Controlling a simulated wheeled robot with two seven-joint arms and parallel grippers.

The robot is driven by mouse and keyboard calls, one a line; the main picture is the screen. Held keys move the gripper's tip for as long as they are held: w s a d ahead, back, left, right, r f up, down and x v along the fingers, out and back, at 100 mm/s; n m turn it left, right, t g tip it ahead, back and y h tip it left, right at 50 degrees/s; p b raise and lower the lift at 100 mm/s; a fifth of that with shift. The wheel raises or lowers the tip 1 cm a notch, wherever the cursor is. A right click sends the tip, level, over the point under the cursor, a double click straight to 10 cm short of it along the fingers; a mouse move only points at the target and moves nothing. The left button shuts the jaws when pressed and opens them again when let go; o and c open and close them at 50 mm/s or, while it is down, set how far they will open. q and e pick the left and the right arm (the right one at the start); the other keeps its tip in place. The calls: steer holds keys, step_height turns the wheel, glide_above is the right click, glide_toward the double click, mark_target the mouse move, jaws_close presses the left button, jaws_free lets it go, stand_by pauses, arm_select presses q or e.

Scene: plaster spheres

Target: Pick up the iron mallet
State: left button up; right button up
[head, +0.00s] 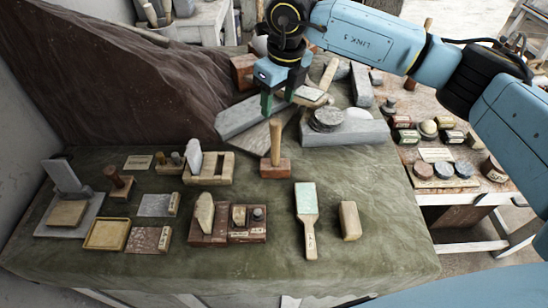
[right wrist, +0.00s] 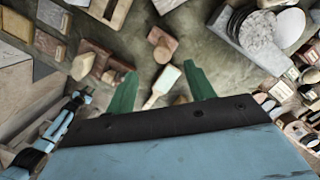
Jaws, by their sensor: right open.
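An upright mallet-like tool with a pale wooden handle and a reddish-brown block head (head: 275,167) stands head-down on the green cloth, near the middle of the table. It is the likeliest iron mallet, though I cannot tell its material. It also shows from above in the right wrist view as a brown block with a round handle end (right wrist: 162,46). My right gripper (head: 279,99) is open and empty, above and behind the handle, apart from it. In the right wrist view its green fingers (right wrist: 162,88) are spread. My left gripper is not in the head view.
Stone slabs (head: 242,115) lie behind the tool, and a grey block with round discs (head: 345,130) is to its right. A pale green paddle (head: 307,205) and a tan block (head: 349,221) lie in front. A smaller brown stamp-like tool (head: 118,183) stands at left.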

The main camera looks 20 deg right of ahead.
mark_target(274, 131)
steer(key=f, duration=0.4)
steer(key=f+p, duration=0.1)
steer(key=f, duration=0.1)
steer(key=shift+w+a+f, duration=0.2)
steer(key=shift+w, duration=0.15)
steer(key=shift+w+f+p, duration=0.2)
steer(key=shift+f+p, duration=0.15)
steer(key=shift+f, duration=1)
steer(key=shift+w+f+p, duration=0.2)
steer(key=shift+f+p, duration=0.15)
steer(key=shift+f, duration=0.95)
steer(key=c, duration=0.8)
steer(key=shift+w+r, duration=0.1)
steer(key=shift+r, duration=0.05)
steer(key=shift+c, duration=1.2)
steer(key=shift+r, duration=0.1)
